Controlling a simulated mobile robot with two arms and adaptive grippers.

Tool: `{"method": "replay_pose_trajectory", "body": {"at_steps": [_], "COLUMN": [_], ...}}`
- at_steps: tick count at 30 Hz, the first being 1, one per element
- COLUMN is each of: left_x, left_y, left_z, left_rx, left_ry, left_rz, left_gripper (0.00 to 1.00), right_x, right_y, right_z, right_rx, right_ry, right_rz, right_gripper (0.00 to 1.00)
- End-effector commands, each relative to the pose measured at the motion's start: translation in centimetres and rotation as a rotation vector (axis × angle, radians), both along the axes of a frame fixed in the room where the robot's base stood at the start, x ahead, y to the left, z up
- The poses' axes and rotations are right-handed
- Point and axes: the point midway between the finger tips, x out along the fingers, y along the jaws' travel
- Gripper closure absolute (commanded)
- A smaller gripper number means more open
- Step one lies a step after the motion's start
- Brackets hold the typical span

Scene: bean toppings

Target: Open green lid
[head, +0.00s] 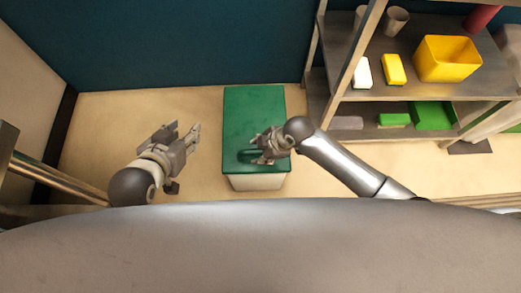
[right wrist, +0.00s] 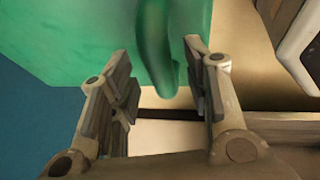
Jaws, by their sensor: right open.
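The green lid (head: 254,105) lies flat on a pale box (head: 258,182) on the floor and looks closed. Its raised green handle (right wrist: 155,45) shows in the right wrist view, with its end between the fingers of my right gripper (right wrist: 163,80). That gripper is open, with a gap on both sides of the handle. In the head view my right gripper (head: 256,148) is over the near part of the lid and partly hides the handle. My left gripper (head: 180,134) is open and empty, left of the box and apart from it.
A shelf unit (head: 400,95) stands to the right, with a yellow bin (head: 447,58), a yellow item (head: 394,69), cups (head: 396,20) and green items (head: 433,114). A dark teal wall (head: 170,40) is behind the box. The floor left of the box is clear.

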Motion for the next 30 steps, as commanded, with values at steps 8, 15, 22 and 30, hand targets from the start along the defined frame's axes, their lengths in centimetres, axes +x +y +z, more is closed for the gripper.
{"method": "replay_pose_trajectory", "body": {"at_steps": [8,15,22,30], "left_x": [0.78,0.78,0.79,0.78], "left_y": [-0.32,-0.32,-0.29,-0.28], "left_z": [0.71,0.71,0.70,0.69], "left_rx": [-0.011,-0.011,-0.011,-0.011], "left_ry": [-0.051,-0.051,-0.051,-0.050], "left_rz": [-0.004,-0.004,-0.004,-0.002], "left_gripper": [0.60,0.60,0.60,0.60], "right_x": [0.09,0.09,0.08,0.07], "right_y": [0.21,0.20,0.20,0.20], "right_z": [-0.44,-0.43,-0.43,-0.43], "right_rx": [0.000,0.000,0.000,0.000], "right_ry": [0.000,0.000,0.000,0.000], "right_rz": [0.000,0.000,0.000,0.000], "right_gripper": [0.56,0.61,0.91,1.00]}}
